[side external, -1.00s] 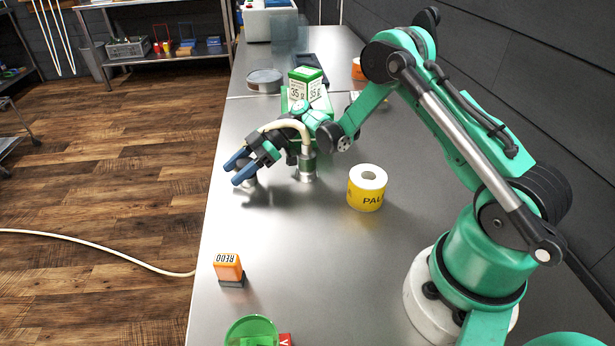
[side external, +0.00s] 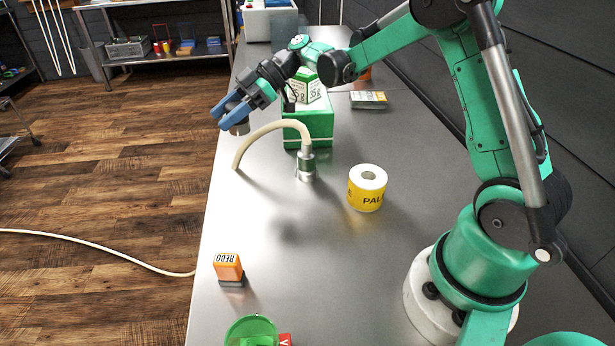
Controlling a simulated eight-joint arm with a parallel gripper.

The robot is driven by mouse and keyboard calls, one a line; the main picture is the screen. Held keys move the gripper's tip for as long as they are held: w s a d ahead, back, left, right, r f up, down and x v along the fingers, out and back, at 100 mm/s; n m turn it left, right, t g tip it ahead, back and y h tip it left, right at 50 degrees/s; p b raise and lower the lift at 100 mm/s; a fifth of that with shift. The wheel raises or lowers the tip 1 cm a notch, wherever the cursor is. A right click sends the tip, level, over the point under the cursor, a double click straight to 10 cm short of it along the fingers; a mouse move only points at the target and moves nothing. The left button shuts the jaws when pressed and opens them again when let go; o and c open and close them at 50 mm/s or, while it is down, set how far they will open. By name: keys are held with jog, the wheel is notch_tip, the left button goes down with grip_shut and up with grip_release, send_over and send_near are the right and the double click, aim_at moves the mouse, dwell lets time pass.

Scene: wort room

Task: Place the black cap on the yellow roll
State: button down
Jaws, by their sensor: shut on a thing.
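The yellow roll (side external: 366,196) stands upright on the steel bench, with a white top, a centre hole and dark lettering on its side. My gripper (side external: 231,115) is up at the bench's left edge, to the left of and beyond the roll. Its blue fingers are shut on a small round greyish piece (side external: 240,129), held above the bench. This is probably the black cap; it looks grey here and the fingers hide part of it. Nothing lies on top of the roll.
A pale hose (side external: 270,128) arches from a metal fitting (side external: 306,166) left of the roll. Green-and-white boxes (side external: 318,120) stand behind it. A flat packet (side external: 368,99) lies further back. An orange stamp (side external: 228,267) and a green bowl (side external: 251,329) are in front. The bench between is clear.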

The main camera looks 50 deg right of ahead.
notch_tip(320, 180, up, 7)
jog(key=shift+r, duration=0.15)
jog(key=shift+s+a+f+m+t+h, duration=0.2)
jog(key=shift+s+m+t+h, duration=0.15)
jog(key=shift+m+t, duration=0.35)
notch_tip(320, 180, down, 2)
jog(key=s+f+m+t+h, duration=0.1)
jog(key=s+m+t+h, duration=0.2)
jog(key=m+t+h, duration=0.35)
jog(key=m+h, duration=0.4)
jog(key=m, duration=0.2)
send_near(226, 107)
jog(key=shift+s+d+f+n, duration=0.1)
jog(key=shift+d+f+n, duration=0.25)
jog(key=shift+f, duration=0.35)
jog(key=shift+d, duration=0.15)
